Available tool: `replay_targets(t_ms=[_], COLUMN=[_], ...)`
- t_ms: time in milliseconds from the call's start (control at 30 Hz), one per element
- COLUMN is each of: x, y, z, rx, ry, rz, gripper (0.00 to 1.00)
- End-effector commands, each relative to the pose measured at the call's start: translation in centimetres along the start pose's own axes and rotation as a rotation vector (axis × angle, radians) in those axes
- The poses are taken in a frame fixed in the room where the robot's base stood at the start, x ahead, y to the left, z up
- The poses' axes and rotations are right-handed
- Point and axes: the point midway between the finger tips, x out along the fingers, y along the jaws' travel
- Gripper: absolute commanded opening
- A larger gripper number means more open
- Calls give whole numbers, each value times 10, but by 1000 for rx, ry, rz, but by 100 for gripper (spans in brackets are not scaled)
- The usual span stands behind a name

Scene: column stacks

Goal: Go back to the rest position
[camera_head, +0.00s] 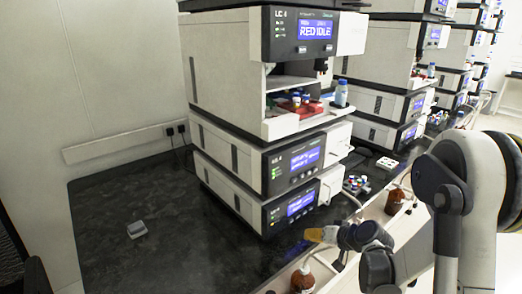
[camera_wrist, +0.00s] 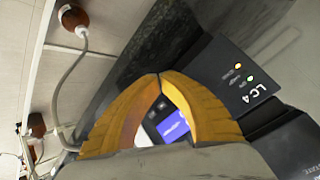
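My gripper (camera_head: 318,235) is low in front of the nearest instrument stack, at the right of its base, over the dark bench. In the wrist view its two yellow fingers (camera_wrist: 161,77) curve inward and their tips meet. The gap below the tips shows only a blue screen and a dark panel behind, with nothing held. The nearest stack (camera_head: 228,125), labelled LC 4, stands upright, with blue displays. In the wrist view its dark front panel (camera_wrist: 235,80) is close beyond the fingers, to the right. My arm reaches in from the right of the head view.
Brown bottles (camera_head: 303,278) (camera_head: 395,200) stand along the bench's front side. The dark bench (camera_head: 130,200) is mostly clear at left.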

Motion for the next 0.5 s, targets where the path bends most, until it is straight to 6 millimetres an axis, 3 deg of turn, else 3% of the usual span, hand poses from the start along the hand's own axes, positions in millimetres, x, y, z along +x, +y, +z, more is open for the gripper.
replay_targets(t_ms=[267,500], x=[-76,-158], y=[-59,-100], z=[-7,17], rx=[-52,-112], ry=[-73,-125], rz=[108,228], gripper=[0,0])
